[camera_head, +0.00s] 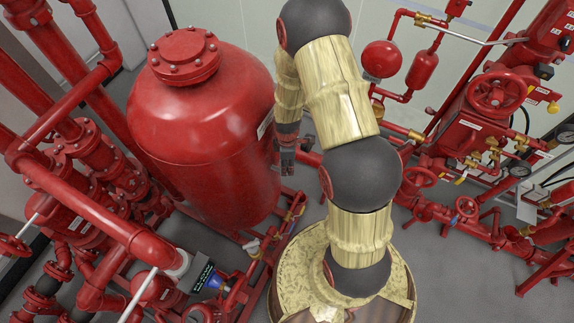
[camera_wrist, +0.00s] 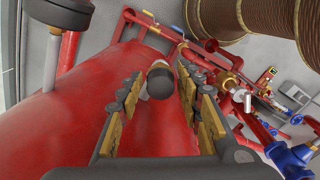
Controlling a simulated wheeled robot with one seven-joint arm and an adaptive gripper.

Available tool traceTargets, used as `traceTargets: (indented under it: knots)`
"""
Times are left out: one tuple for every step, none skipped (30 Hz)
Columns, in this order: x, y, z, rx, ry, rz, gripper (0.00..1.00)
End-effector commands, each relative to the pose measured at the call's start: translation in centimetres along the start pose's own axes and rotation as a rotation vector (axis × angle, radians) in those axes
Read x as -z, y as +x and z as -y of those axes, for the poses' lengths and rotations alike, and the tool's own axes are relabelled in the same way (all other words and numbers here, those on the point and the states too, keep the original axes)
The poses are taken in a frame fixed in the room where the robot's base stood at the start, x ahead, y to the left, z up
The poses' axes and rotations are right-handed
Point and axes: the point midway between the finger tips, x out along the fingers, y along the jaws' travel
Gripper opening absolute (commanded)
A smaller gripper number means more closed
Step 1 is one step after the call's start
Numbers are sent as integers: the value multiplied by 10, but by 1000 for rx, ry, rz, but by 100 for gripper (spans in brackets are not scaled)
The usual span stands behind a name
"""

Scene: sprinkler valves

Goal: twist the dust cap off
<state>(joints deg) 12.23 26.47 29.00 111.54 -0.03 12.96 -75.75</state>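In the wrist view a short dark grey cylinder (camera_wrist: 160,80), which looks like the dust cap, sits between the fingers of my gripper (camera_wrist: 159,76). A paler band shows just behind it. My gripper is open, with a finger with brass-coloured pads on each side of the cylinder and a gap visible on both sides. How deep the cylinder lies between the fingers is hard to judge. In the head view my gripper (camera_head: 287,158) hangs beside the right side of the big red tank (camera_head: 205,130). The cap cannot be made out there.
Red tank surface (camera_wrist: 60,120) fills the left and lower wrist view, close to the fingers. Red pipes and a blue fitting (camera_wrist: 293,158) lie at right. In the head view, pipework with a red handwheel (camera_head: 497,93) stands at right, and more pipes crowd the left.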

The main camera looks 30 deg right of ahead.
Motion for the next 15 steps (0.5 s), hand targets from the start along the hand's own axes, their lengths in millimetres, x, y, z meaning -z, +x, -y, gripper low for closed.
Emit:
traceTargets:
  knots:
    - [0, 0, 0, 0, 0, 0, 40]
    - [0, 0, 0, 0, 0, 0, 42]
    - [0, 0, 0, 0, 0, 0, 44]
    - [0, 0, 0, 0, 0, 0, 46]
    - [0, 0, 0, 0, 0, 0, 48]
    - [0, 0, 0, 0, 0, 0, 49]
    - [0, 0, 0, 0, 0, 0, 49]
    - [0, 0, 0, 0, 0, 0, 49]
    - [0, 0, 0, 0, 0, 0, 49]
    - [0, 0, 0, 0, 0, 0, 49]
    - [0, 0, 0, 0, 0, 0, 49]
    - [0, 0, 0, 0, 0, 0, 49]
    - [0, 0, 0, 0, 0, 0, 49]
    - [0, 0, 0, 0, 0, 0, 49]
    - [0, -1, 0, 0, 0, 0, 49]
